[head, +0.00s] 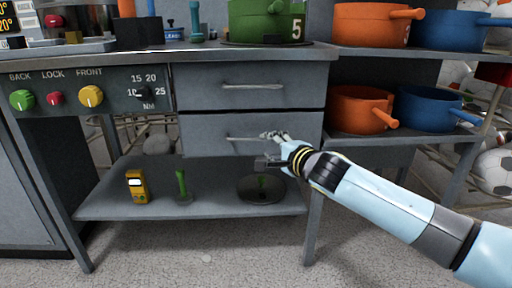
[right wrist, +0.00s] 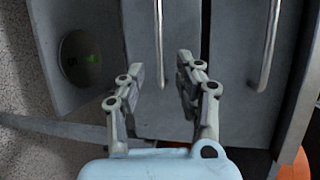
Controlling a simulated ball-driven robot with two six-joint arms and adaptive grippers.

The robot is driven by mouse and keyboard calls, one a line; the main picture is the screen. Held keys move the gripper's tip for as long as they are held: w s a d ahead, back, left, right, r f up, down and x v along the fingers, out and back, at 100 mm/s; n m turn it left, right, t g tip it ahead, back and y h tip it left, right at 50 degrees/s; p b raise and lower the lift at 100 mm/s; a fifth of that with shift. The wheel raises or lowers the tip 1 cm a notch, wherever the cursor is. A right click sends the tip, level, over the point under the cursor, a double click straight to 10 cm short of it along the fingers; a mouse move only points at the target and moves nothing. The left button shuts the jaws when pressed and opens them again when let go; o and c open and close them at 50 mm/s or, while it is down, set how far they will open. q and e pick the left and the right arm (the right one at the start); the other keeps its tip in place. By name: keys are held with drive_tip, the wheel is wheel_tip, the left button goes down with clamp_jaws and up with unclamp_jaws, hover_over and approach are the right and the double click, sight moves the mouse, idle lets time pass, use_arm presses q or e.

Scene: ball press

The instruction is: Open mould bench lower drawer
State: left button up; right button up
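The mould bench's lower drawer (head: 210,142) is a grey front below a matching upper drawer (head: 210,95), and it looks closed. Its thin horizontal bar handle (head: 243,139) is partly covered by my right gripper (head: 268,150) at its right end. In the right wrist view my right gripper (right wrist: 160,82) is open. The lower drawer's handle (right wrist: 159,45) lines up with the gap between its fingers. I cannot tell whether a finger touches it. My left gripper is not in view.
The upper drawer's handle (head: 253,86) is just above. A lower shelf (head: 220,205) holds a yellow device (head: 137,187), a green tool (head: 182,185) and a dark round plate (head: 262,190). Orange pots (head: 360,108) and blue pots (head: 425,108) stand on shelves at right.

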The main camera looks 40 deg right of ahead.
sight(256, 139)
drive_tip(key=b+x, duration=0.1)
drive_tip(key=x, duration=0.7)
drive_tip(key=shift+w+f+b, duration=0.2)
drive_tip(key=shift+w+b, duration=0.1)
drive_tip(key=shift+w, duration=0.05)
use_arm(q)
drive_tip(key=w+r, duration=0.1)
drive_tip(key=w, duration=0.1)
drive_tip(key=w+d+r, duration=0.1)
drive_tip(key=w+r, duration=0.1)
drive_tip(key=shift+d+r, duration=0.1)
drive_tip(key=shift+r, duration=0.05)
use_arm(e)
drive_tip(key=shift+w+d, duration=0.1)
drive_tip(key=shift+w, duration=0.15)
clamp_jaws()
